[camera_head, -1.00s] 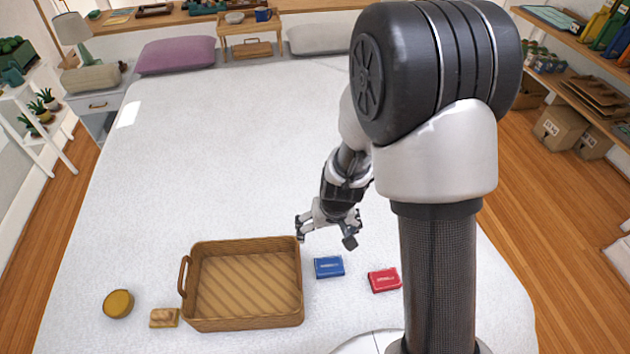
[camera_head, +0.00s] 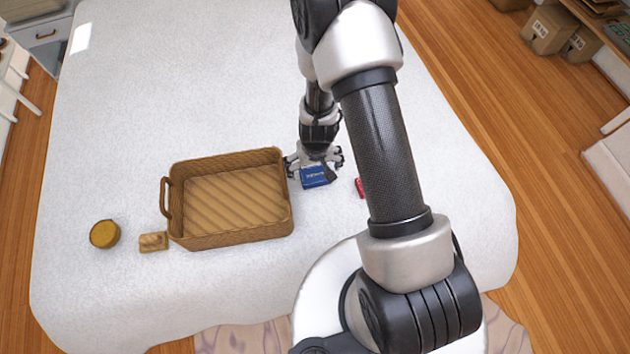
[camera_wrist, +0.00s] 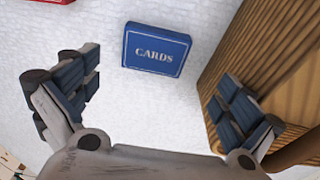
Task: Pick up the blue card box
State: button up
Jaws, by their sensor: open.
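The blue card box (camera_head: 314,177) lies flat on the white bed cover, just right of the wicker basket. In the wrist view the blue card box (camera_wrist: 156,50) shows the word CARDS and lies ahead of my fingers, between their lines. My gripper (camera_head: 315,165) is open and close to the box in the head view, partly overlapping it. In the wrist view my gripper (camera_wrist: 160,95) has its fingers wide apart with nothing between the tips.
The wicker basket (camera_head: 178,236) stands close to the left of the box; its wall (camera_wrist: 245,50) is near my right finger in the wrist view. A red box (camera_head: 360,188) lies to the right, partly behind my arm. A round yellow-brown object (camera_head: 104,234) and small tan block (camera_head: 153,241) lie left.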

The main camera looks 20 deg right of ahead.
aim_at(315, 175)
jog(key=f+b, duration=0.1)
jog(key=f, duration=0.1)
jog(key=f+b, duration=0.2)
jog(key=w+f+b, duration=0.1)
jog(key=f+b, duration=0.1)
jog(key=f, duration=0.1)
jog(key=shift+d, duration=0.4)
jog(key=shift+r, duration=0.1)
jog(key=shift+c, duration=0.2)
jog(key=c, duration=1.2)
